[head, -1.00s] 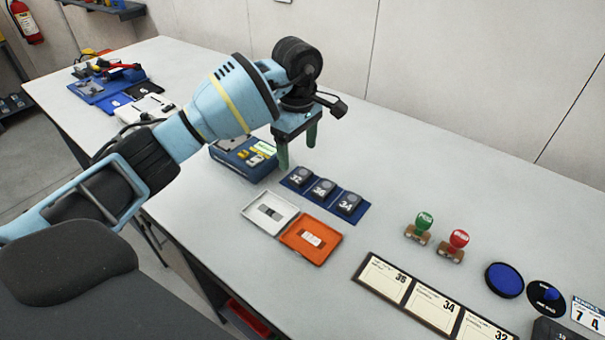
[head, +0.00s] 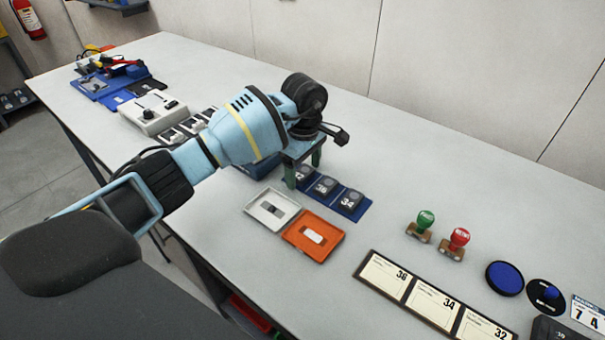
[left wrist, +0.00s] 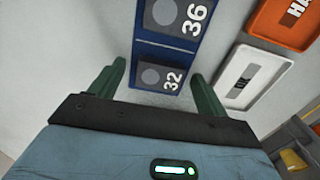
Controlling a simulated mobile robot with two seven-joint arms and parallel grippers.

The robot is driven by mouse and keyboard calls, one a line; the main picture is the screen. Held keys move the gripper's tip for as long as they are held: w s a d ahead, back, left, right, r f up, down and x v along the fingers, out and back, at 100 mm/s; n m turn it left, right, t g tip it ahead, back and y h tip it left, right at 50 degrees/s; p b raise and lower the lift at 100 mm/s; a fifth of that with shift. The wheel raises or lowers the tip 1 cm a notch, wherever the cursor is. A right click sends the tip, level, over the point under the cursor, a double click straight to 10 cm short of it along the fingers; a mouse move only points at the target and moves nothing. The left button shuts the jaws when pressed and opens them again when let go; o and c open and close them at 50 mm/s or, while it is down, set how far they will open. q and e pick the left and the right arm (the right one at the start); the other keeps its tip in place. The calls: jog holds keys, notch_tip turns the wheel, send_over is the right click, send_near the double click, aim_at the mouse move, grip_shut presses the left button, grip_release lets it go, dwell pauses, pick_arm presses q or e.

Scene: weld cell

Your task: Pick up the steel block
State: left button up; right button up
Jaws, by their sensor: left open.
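Three dark grey blocks with round discs sit in a row on a blue tray (head: 361,212); none is marked as steel in words. They are numbered 32 (left wrist: 160,77), 36 (head: 324,187) and 34 (head: 350,201). My left gripper (head: 303,171) is open and empty, its green fingers pointing down at the tray's left end. In the left wrist view the 32 block shows between the spread fingers of the gripper (left wrist: 158,76); in the head view a finger partly hides it. I cannot tell how far above it the fingertips are. My right gripper is out of view.
A white tray (head: 259,216) and an orange tray (head: 322,252) lie in front of the blocks. A green stamp (head: 425,220) and a red stamp (head: 459,239) stand to the right. A blue box is partly behind my arm. The bench behind the blocks is clear.

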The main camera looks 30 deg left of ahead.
aim_at(303, 173)
pick_arm(q)
jog(key=shift+c, duration=0.5)
jog(key=c, duration=1.2)
jog(key=shift+o, duration=0.2)
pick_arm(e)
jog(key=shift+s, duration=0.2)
pick_arm(q)
jog(key=shift+r, duration=0.1)
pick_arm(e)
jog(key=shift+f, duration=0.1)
pick_arm(q)
jog(key=shift+r, duration=0.35)
notch_tip(303, 173, up, 3)
jog(key=shift+s+f, duration=0.15)
jog(key=s+d, duration=0.1)
jog(key=s, duration=0.4)
jog(key=s+d+r, duration=0.1)
jog(key=s, duration=0.4)
jog(key=s+d, duration=0.1)
jog(key=s, duration=0.4)
jog(key=shift+s+d+r, duration=0.15)
jog(key=shift+d+r, duration=0.05)
jog(key=shift+d, duration=0.05)
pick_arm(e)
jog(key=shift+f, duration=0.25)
